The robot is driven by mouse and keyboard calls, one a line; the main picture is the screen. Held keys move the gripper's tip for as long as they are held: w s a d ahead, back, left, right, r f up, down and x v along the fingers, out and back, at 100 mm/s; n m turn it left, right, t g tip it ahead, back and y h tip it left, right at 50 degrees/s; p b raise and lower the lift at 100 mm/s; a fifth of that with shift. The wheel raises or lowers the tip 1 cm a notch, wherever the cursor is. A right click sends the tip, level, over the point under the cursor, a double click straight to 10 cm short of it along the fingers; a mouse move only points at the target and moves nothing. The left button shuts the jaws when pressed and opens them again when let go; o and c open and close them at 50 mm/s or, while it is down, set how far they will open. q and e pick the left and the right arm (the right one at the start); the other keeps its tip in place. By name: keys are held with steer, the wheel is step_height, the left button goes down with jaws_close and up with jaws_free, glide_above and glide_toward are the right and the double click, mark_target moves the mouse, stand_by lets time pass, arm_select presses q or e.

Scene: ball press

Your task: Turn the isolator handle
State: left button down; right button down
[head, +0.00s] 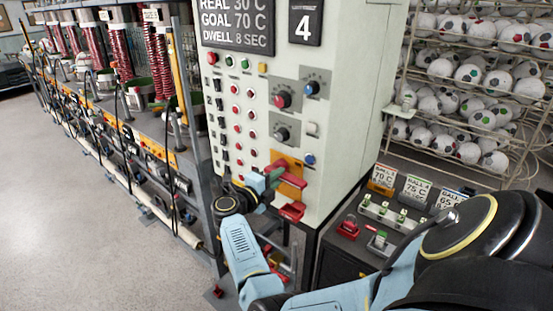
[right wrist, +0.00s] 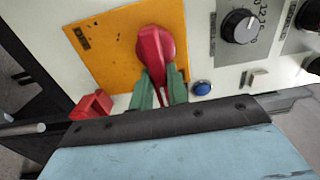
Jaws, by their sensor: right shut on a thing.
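The red isolator handle (head: 291,179) is on a yellow plate (head: 287,163) low on the front of the pale control cabinet. In the right wrist view the handle (right wrist: 154,45) has a rounded red hub on the yellow plate (right wrist: 105,50), and its grip runs down between my fingers. My right gripper (head: 272,178) is at the plate. In the right wrist view its green fingers (right wrist: 161,88) are closed on either side of the handle's grip. The fingers hide part of the grip. My left gripper is not in view.
A red block (head: 292,211) juts out just below the plate. A blue button (right wrist: 201,88) and black knobs (right wrist: 237,26) are close by on the panel. A console (head: 385,215) with small levers stands to the right, before racks of balls (head: 470,75). Open floor (head: 70,220) lies left.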

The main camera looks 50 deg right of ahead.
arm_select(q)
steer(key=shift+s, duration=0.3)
arm_select(e)
steer(key=shift+d+r, duration=0.1)
steer(key=c, duration=1.4)
jaws_free()
steer(key=shift+o, duration=0.2)
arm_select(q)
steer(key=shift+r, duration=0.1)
arm_select(e)
steer(key=a, duration=1.2)
steer(key=shift+s, duration=0.2)
